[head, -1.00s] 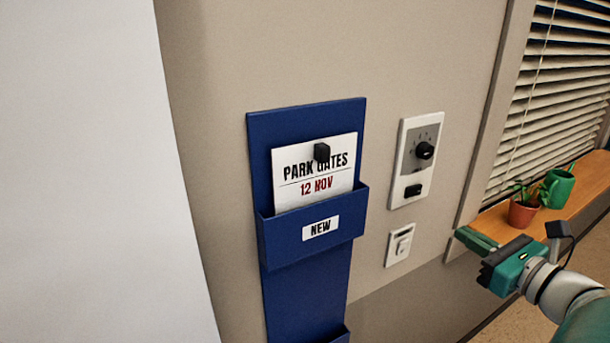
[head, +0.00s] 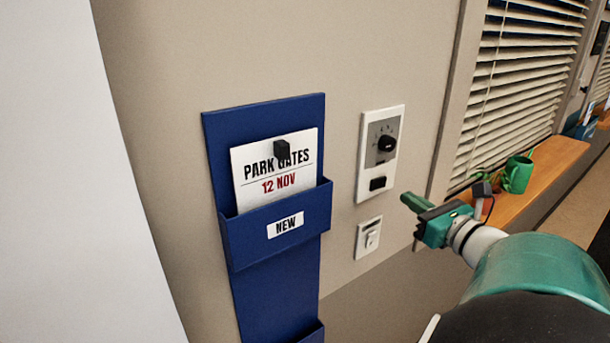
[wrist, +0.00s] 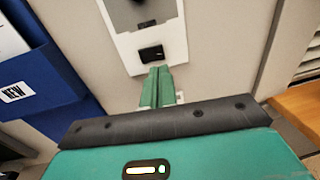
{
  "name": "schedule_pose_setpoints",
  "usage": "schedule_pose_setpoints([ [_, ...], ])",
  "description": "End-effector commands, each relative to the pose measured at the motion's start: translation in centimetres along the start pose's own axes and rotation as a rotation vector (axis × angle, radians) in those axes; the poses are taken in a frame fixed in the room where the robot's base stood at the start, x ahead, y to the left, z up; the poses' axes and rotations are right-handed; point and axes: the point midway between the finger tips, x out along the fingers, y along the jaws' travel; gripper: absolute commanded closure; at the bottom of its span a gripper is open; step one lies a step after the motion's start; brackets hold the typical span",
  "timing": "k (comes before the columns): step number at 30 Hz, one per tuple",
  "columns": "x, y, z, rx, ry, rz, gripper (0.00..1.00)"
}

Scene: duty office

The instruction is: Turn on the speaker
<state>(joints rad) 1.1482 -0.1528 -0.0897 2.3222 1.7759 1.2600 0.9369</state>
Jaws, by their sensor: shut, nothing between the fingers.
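A white wall panel (head: 366,170) carries a grey plate with a black dial knob (head: 387,144) and a small black switch (head: 377,183) below it. No separate speaker is clear in these frames. My gripper (head: 405,199) is shut and empty, to the right of the panel's lower edge in the head view. In the wrist view the closed green fingers (wrist: 157,74) point at the panel (wrist: 170,40), just below the black switch (wrist: 151,54). I cannot tell whether they touch it. The knob is mostly cut off at the top there.
A smaller white switch plate (head: 361,240) sits below the panel, partly hidden by my fingers in the wrist view. A blue wall holder (head: 280,270) with a card (head: 249,184) hangs left.

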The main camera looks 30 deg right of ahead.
Motion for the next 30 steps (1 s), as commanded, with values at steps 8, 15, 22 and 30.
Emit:
schedule_pose_setpoints([
  [8, 4.7, -0.1, 0.0, 0.001, 0.001, 0.001, 1.0],
  [15, 5.8, -0.1, 0.0, 0.0, 0.001, -0.001, 1.0],
  [22, 5.8, -0.1, 0.0, 0.0, 0.001, 0.0, 1.0],
  [30, 6.2, -0.2, 0.0, 0.0, -0.001, 0.043, 1.0],
])
